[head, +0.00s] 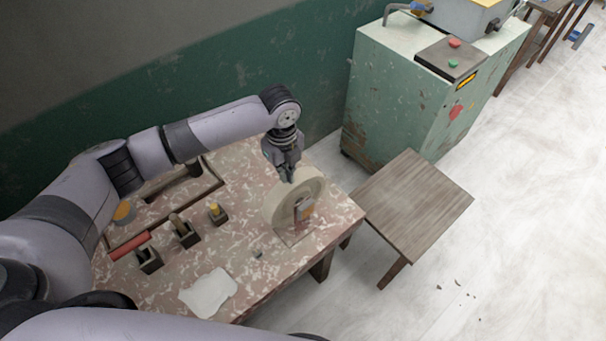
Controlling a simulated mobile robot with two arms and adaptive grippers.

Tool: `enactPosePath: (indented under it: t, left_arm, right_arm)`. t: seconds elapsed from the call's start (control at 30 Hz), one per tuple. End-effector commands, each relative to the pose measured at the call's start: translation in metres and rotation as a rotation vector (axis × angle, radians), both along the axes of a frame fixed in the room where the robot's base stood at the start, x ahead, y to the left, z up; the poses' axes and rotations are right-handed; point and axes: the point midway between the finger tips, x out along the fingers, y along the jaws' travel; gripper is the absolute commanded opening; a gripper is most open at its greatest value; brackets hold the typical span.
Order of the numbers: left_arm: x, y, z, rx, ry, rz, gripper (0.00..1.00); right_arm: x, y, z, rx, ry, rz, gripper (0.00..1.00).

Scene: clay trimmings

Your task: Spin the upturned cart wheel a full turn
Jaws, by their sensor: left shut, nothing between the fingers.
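My left gripper (288,178) points down at the wheel's top rim from behind. It is shut and empty; whether its fingertips touch the rim I cannot tell. My right gripper is not in view.
The blotched table (270,275) bears a white cloth (208,293), a red cylinder (130,246) and several small dark holders (186,234). A wooden stool (420,205) and a green cabinet (400,90) stand to the right. The pale floor in front is mostly clear.

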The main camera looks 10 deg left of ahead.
Motion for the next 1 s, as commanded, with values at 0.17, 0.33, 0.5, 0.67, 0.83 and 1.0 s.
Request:
enactPosePath:
  t: [0.17, 0.33, 0.5, 0.67, 0.83, 1.0]
  left_arm:
    - [0.000, 0.000, -0.007, 0.000, 0.000, 0.000, 0.00]
    - [0.000, 0.000, -0.012, -0.001, 0.001, 0.000, 0.00]
    - [0.000, -0.001, -0.017, -0.001, 0.001, -0.001, 0.00]
    - [0.001, -0.001, -0.019, -0.001, 0.000, -0.001, 0.00]
    - [0.025, -0.022, -0.022, -0.003, -0.002, -0.001, 0.00]
    - [0.043, -0.034, -0.020, 0.000, -0.001, -0.001, 0.00]
  right_arm:
    - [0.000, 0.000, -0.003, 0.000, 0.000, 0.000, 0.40]
    - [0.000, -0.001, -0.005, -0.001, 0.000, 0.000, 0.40]
    - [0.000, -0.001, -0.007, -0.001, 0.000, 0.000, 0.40]
    - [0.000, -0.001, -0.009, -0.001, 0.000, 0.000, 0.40]
    - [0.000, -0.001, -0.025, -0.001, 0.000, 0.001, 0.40]
    - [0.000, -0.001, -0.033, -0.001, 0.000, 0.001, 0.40]
